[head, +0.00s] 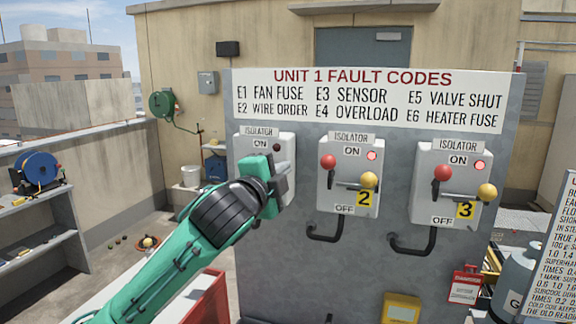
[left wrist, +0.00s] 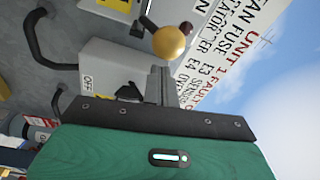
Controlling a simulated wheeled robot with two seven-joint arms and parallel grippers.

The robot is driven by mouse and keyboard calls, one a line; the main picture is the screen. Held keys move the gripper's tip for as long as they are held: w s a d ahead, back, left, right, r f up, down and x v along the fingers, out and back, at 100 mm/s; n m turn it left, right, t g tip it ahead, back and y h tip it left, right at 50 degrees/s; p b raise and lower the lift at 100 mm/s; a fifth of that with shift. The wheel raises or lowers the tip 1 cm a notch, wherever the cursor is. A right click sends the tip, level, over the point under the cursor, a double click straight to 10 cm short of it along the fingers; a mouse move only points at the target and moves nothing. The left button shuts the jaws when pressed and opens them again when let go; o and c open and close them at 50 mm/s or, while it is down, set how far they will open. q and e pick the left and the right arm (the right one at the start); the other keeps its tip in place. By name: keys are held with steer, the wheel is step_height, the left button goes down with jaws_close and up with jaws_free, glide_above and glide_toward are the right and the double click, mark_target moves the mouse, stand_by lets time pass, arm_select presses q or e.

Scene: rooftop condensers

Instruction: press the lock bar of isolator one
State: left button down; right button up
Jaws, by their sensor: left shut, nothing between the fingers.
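Isolator one (head: 258,142) is the left of three grey boxes on the panel, with ON at its top and a dark lamp (head: 277,147). My left gripper (head: 283,172) is shut and empty in front of its lower right part and hides much of its front. In the left wrist view a yellow ball knob (left wrist: 170,42) shows just beyond the shut fingers (left wrist: 163,85), on a dark bar. The OFF label (left wrist: 88,80) of a box shows left of the fingers. I cannot tell whether the fingers touch the knob or bar. My right gripper is not in view.
Isolator two (head: 335,200) and isolator three (head: 425,205) stand to the right, each with a red knob, a yellow knob and a lit red lamp. The fault code sign (head: 365,100) is above.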

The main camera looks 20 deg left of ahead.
arm_select(q)
steer(key=shift+s+a+f, duration=0.15)
steer(key=shift+a, duration=0.5)
steer(key=a, duration=0.4)
steer(key=shift+p, duration=0.3)
